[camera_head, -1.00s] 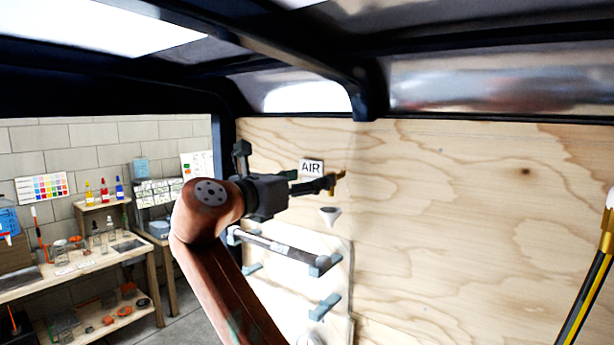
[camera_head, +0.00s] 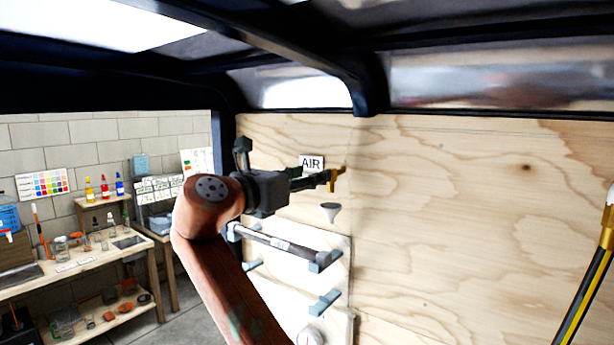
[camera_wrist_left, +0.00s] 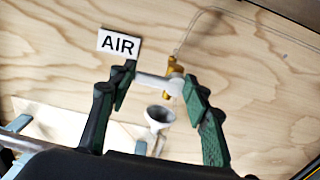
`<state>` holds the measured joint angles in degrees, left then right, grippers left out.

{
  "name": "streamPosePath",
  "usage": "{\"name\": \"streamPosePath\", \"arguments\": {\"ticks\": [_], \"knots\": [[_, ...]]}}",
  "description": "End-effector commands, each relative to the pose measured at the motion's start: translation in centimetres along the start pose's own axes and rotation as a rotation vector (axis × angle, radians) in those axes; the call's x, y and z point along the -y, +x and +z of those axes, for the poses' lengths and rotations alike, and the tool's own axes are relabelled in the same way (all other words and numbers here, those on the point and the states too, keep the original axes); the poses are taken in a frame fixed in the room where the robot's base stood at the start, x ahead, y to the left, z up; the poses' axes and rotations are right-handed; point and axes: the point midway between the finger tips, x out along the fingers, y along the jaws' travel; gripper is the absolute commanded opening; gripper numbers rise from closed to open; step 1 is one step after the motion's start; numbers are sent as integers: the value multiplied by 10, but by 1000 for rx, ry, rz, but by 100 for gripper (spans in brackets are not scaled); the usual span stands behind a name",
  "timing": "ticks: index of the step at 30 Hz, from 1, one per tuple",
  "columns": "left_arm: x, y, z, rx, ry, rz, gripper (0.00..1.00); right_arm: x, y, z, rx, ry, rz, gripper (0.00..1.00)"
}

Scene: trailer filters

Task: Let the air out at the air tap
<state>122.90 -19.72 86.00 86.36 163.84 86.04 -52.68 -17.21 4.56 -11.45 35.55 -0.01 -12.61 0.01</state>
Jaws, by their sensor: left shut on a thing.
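The brass air tap (camera_head: 338,179) is on the plywood wall, beside the white AIR sign (camera_head: 311,162). In the left wrist view the tap (camera_wrist_left: 174,68) shows behind a pale lever (camera_wrist_left: 153,82) that spans between my fingertips. My left gripper (camera_head: 322,180) is at the tap, and it also shows in the left wrist view (camera_wrist_left: 158,84), shut on the lever. A small grey funnel (camera_head: 330,212) is just below the tap, and it shows below the fingers in the wrist view (camera_wrist_left: 160,116). My right gripper is out of view.
A dark cylinder (camera_head: 278,243) rests on blue-grey brackets on a white panel (camera_head: 342,270), below my left gripper. A black and yellow striped pole (camera_head: 590,275) stands at the right. A workbench (camera_head: 90,262) with bottles and jars is at the left. The plywood right of the tap is clear.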

Motion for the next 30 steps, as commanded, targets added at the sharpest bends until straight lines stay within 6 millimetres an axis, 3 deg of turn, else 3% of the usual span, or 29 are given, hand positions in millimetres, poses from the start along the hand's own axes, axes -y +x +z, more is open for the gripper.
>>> {"name": "streamPosePath", "arguments": {"ticks": [11,18,30], "knots": [[-2,0,-8,0,-136,1,20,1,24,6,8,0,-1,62],[-2,1,-13,-1,-343,0,20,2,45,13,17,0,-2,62],[0,0,-19,-1,-724,0,20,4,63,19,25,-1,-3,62]]}}
